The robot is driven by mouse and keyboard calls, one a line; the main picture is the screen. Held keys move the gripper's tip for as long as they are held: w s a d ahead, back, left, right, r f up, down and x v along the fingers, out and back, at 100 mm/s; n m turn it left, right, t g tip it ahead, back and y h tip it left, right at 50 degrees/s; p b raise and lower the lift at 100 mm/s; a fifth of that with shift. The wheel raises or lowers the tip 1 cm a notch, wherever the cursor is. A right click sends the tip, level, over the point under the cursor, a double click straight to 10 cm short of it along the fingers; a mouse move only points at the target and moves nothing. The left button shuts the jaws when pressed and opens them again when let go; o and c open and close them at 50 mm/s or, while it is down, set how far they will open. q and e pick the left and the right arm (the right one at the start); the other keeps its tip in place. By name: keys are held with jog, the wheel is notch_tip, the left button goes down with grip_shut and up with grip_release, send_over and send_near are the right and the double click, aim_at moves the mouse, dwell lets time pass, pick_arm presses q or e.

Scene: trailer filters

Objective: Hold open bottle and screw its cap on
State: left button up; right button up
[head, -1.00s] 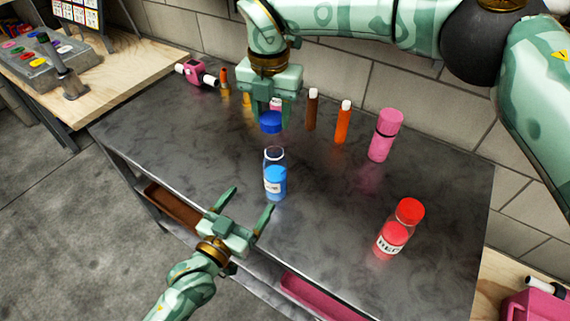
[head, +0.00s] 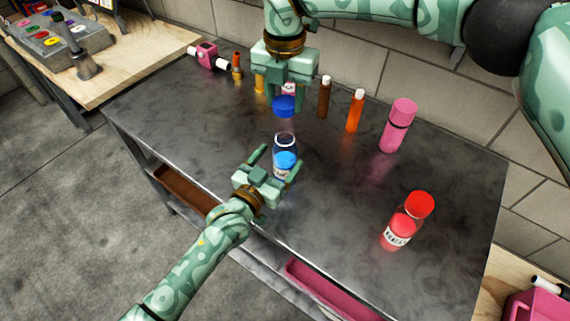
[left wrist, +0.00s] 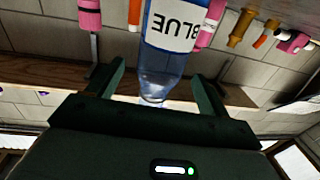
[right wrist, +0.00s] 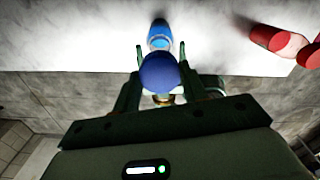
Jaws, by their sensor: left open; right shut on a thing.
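The open bottle (head: 285,159) with blue liquid stands upright on the metal table; its label reads BLUE in the left wrist view (left wrist: 172,32). My left gripper (head: 276,161) is open, its fingers on either side of the bottle, with a gap visible between fingers and bottle in the left wrist view. My right gripper (head: 285,103) is shut on the blue cap (head: 284,107) and holds it above the bottle's open mouth, apart from it. In the right wrist view the cap (right wrist: 159,73) sits between the fingertips, with the bottle (right wrist: 160,36) beyond it.
A red-capped bottle (head: 407,222) stands at the right of the table (head: 335,205). A pink bottle (head: 397,126), an orange tube (head: 355,112) and a brown tube (head: 324,98) stand along the back. The table between the red and blue bottles is clear.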

pick_arm(q)
jog(key=shift+x, duration=1.6)
jog(key=c, duration=1.5)
jog(key=shift+o, duration=0.2)
pick_arm(e)
send_over(284, 132)
jog(key=shift+f, duration=2.45)
jog(key=shift+d+f, duration=0.1)
jog(key=shift+f, duration=0.8)
jog(key=shift+f, duration=0.55)
